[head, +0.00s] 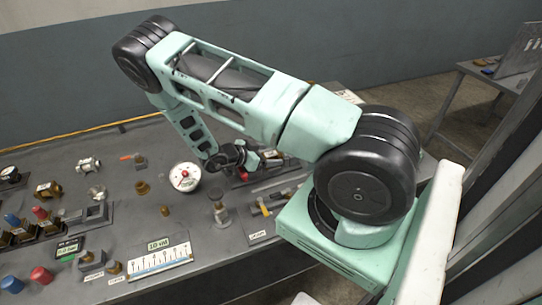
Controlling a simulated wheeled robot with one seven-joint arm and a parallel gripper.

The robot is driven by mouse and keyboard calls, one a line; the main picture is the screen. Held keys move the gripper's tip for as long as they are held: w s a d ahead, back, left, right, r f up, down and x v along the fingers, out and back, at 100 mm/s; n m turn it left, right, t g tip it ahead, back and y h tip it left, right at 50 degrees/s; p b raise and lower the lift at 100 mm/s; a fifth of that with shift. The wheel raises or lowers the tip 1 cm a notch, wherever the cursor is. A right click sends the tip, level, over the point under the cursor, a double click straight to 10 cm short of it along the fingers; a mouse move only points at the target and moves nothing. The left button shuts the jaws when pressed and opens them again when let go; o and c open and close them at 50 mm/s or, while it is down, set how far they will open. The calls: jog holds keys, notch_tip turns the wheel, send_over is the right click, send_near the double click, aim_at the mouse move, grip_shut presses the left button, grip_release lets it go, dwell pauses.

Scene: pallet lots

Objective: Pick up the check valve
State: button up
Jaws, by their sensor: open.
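My gripper (256,169) hangs at the end of my folded arm, low over the right part of the grey bench. Its fingers are small and partly hidden by my wrist; they are open, and I see nothing held. I cannot tell for sure which fitting is the check valve. A silver cylindrical fitting (89,165) and a brass fitting (48,189) lie on the left of the bench, well apart from my gripper. Small brass parts (142,187) stand nearer the middle. My arm hides some of the bench behind it.
A post-like metal part (219,209) and a tray of tools (265,207) are in front. Bare bench (115,225) lies between.

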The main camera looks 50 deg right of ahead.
aim_at(267, 155)
jog(key=shift+f, duration=0.1)
jog(key=shift+c, duration=0.3)
jog(key=c, duration=1.4)
notch_tip(267, 155, up, 10)
jog(key=b, duration=0.2)
jog(key=shift+b, duration=0.4)
